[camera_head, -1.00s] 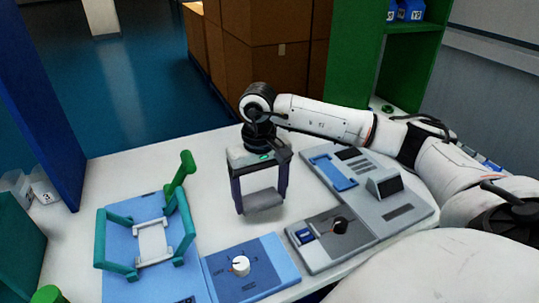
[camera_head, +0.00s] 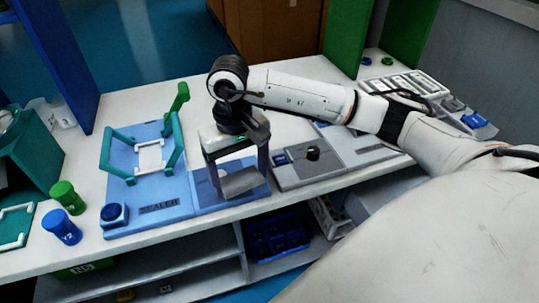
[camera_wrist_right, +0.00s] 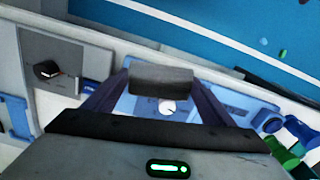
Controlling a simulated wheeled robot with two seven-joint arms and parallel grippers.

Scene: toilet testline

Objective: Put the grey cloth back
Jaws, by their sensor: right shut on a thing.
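The grey cloth (camera_head: 241,184) is a small roll-like piece held between the two fingertips of my right gripper (camera_head: 239,180). In the right wrist view the cloth (camera_wrist_right: 161,80) spans the gap between the dark fingers. The right gripper points down and holds it over the blue dial panel (camera_head: 202,200), seemingly above its surface. The panel's white knob (camera_wrist_right: 168,107) shows just past the cloth in the wrist view. My left gripper is not in view.
Left of the gripper stands a blue sealer unit (camera_head: 120,190) with a teal frame (camera_head: 108,155) and green lever (camera_head: 178,101). A grey panel with a black knob (camera_head: 313,153) is to the right. Blue bins (camera_head: 275,235) sit on the shelf below.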

